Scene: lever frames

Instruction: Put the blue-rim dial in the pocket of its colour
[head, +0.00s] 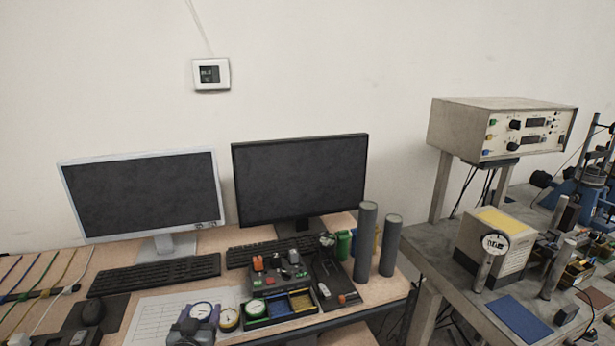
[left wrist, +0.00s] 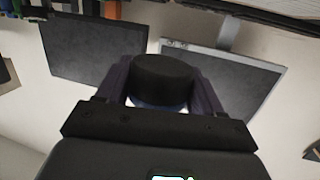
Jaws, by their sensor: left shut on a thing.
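The blue-rim dial (head: 202,310) has a white face and sits in the jaws of my left gripper (head: 198,322), low in the head view. In the left wrist view the two fingers close on the dark round body of the dial (left wrist: 163,80), with a bit of blue and white at its lower edge. The black tray (head: 248,325) stands to the right of the gripper, its pockets in a row. My right gripper is out of view.
A yellow-rim dial (head: 229,318) lies between my left gripper and the tray. A grey control box (head: 279,272) with knobs stands behind the tray. Two grey cylinders (head: 365,243) (head: 390,246) stand to the right. A keyboard (head: 155,274) lies behind the paper sheet (head: 160,315).

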